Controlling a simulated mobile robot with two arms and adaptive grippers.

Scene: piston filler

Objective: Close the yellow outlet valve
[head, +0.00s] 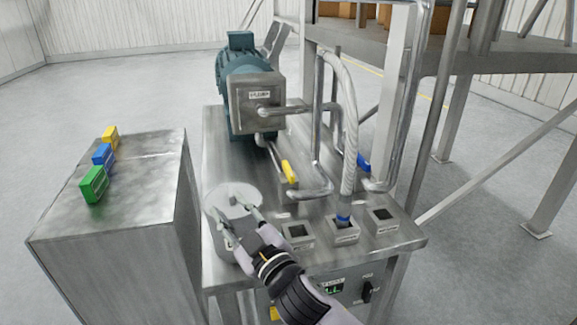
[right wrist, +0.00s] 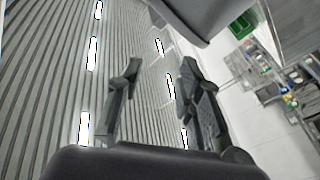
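The yellow outlet valve handle (head: 289,171) sits on the pipework below the pump in the middle of the head view. It slants down and to the right along the pipe. My right gripper (head: 228,207) is open and empty, in front of and to the left of the yellow handle, with a clear gap between them. It appears over a round metal vessel (head: 228,190). In the right wrist view its two fingers (right wrist: 160,72) stand apart with nothing between them; the yellow handle cannot be made out there. My left gripper is not in view.
A blue handle (head: 363,162) sits farther right, behind the upright pipes and hose (head: 350,115). The teal pump motor (head: 237,65) stands behind. Labelled square sockets (head: 298,232) line the front edge. A metal cabinet (head: 110,240) at left carries green, blue and yellow blocks.

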